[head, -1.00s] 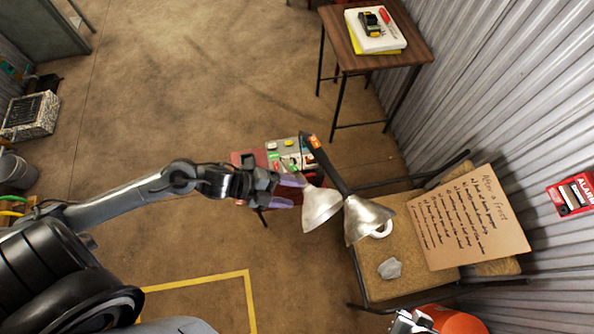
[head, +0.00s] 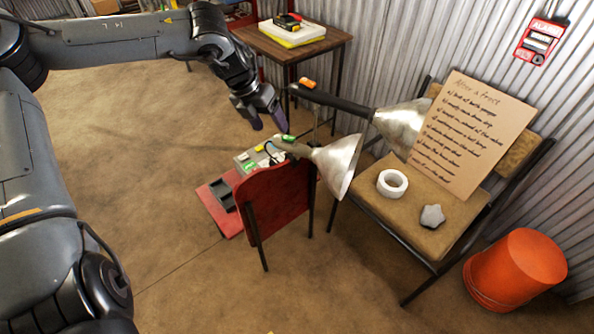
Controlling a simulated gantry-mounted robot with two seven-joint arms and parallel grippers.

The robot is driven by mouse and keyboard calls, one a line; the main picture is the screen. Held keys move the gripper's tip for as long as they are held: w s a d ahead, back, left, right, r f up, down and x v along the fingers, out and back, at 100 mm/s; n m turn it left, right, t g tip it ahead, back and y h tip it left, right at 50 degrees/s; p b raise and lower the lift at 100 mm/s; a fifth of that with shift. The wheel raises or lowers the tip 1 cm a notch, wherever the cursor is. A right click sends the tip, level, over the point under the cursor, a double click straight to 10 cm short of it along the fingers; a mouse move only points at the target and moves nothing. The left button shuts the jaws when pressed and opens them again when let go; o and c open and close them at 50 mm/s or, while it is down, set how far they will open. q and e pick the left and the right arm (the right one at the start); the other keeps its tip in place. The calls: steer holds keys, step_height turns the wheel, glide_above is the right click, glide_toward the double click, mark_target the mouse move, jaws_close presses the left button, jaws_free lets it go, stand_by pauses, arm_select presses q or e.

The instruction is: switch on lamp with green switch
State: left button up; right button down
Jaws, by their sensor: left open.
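A clamp lamp with a grey metal shade (head: 340,165) sits at the red chair's backrest, and a green switch (head: 288,138) shows on its handle end. A second lamp with a metal shade (head: 402,126) and black handle has an orange switch (head: 308,82). My left gripper (head: 270,122) is open, fingers pointing down, just above and left of the green switch. It looks close to the switch, but I cannot tell whether it touches. My right gripper is not in view.
The red chair (head: 277,203) stands below the gripper, with a grey box (head: 250,160) behind its back. A brown chair (head: 425,238) holds a note board (head: 470,133), a tape roll (head: 392,183) and a grey stone-like piece (head: 432,216).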

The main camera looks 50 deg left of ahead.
mark_target(287, 139)
arm_select(q)
steer(key=shift+t+y, duration=0.5)
steer(key=shift+y, duration=0.3)
steer(key=b+x, duration=0.2)
steer(key=x, duration=0.1)
steer(key=a+b+x, duration=0.1)
steer(key=b+x, duration=0.2)
steer(key=w+b+x, duration=0.1)
steer(key=b+x, duration=0.2)
steer(key=shift+a+r, duration=0.15)
steer(key=shift+a, duration=0.15)
steer(key=shift+w+f+b, duration=0.4)
steer(key=shift+f, duration=0.15)
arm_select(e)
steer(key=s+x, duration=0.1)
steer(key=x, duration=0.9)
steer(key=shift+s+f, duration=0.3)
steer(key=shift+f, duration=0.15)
